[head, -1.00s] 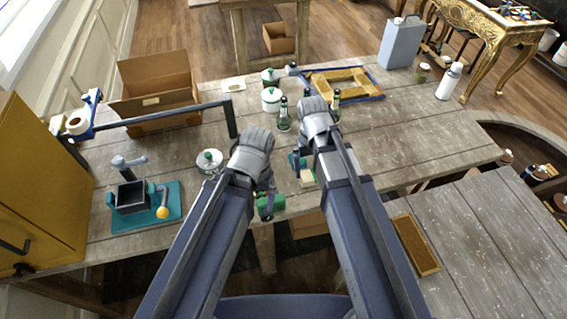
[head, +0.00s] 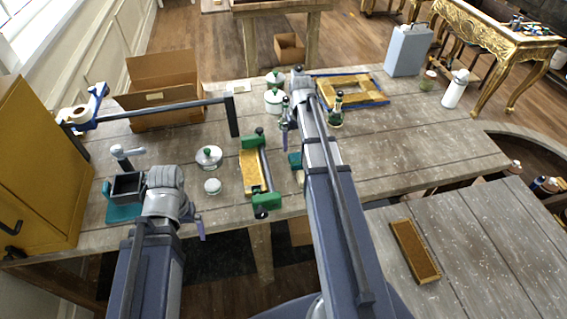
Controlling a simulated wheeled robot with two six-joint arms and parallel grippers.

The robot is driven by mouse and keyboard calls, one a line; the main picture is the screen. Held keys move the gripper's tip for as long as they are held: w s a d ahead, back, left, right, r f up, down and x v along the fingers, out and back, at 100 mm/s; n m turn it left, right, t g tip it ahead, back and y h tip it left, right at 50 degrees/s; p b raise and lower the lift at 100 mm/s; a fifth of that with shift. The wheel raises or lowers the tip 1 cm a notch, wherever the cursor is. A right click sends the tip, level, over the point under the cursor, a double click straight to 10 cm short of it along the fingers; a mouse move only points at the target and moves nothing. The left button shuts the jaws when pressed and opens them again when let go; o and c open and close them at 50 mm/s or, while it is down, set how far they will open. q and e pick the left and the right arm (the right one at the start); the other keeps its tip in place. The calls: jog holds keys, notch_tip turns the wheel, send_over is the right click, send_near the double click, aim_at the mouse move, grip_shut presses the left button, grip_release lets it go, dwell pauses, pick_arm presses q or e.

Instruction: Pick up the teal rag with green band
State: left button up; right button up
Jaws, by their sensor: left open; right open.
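A small teal item (head: 294,159) lies on the wooden bench beside my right arm. It is mostly hidden by that arm, and I cannot tell whether it is the teal rag or see a green band. My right gripper (head: 288,138) is open above the bench, just beyond the teal item, and is largely hidden behind its own wrist. My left gripper (head: 196,220) is open near the bench's front edge at the left, right of a teal-based device (head: 120,213). Nothing shows in either gripper.
A green-ended clamp (head: 266,202) lies by a yellow-brown framed panel (head: 250,172). A cardboard box (head: 160,93) and metal bar (head: 170,109) are at left.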

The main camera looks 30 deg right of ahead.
aim_at(297, 158)
jog(key=shift+f+b, duration=1.35)
jog(key=shift+f, duration=0.1)
notch_tip(297, 158, down, 5)
jog(key=b, duration=0.5)
jog(key=shift+w, duration=0.1)
jog(key=c, duration=1.5)
